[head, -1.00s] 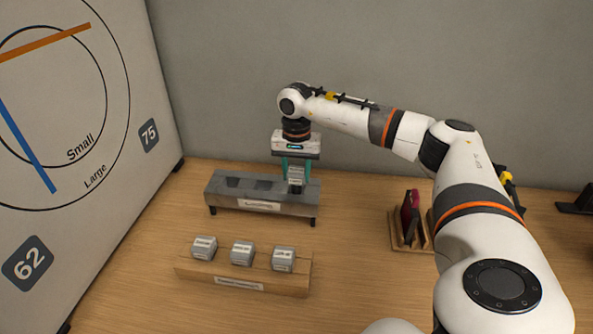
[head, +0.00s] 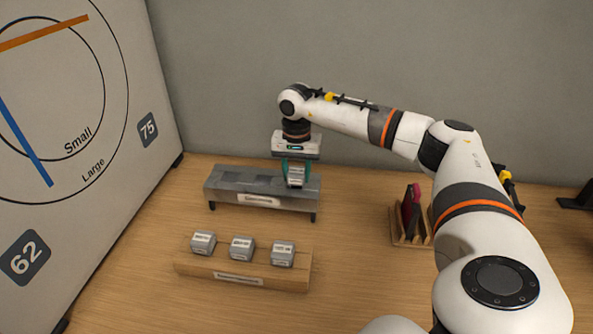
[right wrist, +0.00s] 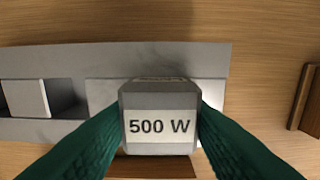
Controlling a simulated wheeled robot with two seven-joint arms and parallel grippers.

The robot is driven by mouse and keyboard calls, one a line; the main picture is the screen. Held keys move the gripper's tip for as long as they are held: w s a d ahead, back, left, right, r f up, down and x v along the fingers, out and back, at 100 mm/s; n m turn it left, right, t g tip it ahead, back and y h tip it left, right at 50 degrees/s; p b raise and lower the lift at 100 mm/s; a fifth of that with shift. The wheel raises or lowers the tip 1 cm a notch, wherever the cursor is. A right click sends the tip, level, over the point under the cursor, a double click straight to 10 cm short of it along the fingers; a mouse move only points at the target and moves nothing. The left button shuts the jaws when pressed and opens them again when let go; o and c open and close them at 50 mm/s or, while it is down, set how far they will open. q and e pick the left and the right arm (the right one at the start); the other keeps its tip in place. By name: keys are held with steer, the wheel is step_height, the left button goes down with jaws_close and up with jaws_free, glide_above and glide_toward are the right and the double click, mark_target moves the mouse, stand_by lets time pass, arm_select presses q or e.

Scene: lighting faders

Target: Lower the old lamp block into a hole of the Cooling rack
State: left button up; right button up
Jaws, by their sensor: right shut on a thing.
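The old lamp block (head: 296,177) is a small grey block with a white label. In the right wrist view the label on the block (right wrist: 160,125) reads "500 W". My right gripper (head: 295,172), with teal fingers, is shut on it. The block is at the right end of the grey Cooling rack (head: 225,188), over its top. The rack also shows behind the block in the right wrist view (right wrist: 100,60). The block hides what is directly under it, so I cannot tell whether its bottom has entered a hole. My left gripper is not in view.
In front of the rack, a wooden holder (head: 215,270) bears three grey labelled blocks (head: 242,248). A wooden stand (head: 398,238) with dark and red upright pieces is to the right. A large panel with dials (head: 110,110) stands at left. The table between is clear.

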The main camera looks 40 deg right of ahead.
steer(key=shift+f, duration=0.25)
steer(key=o, duration=1.6)
steer(key=shift+r+p, duration=2.9)
steer(key=shift+r, duration=1.15)
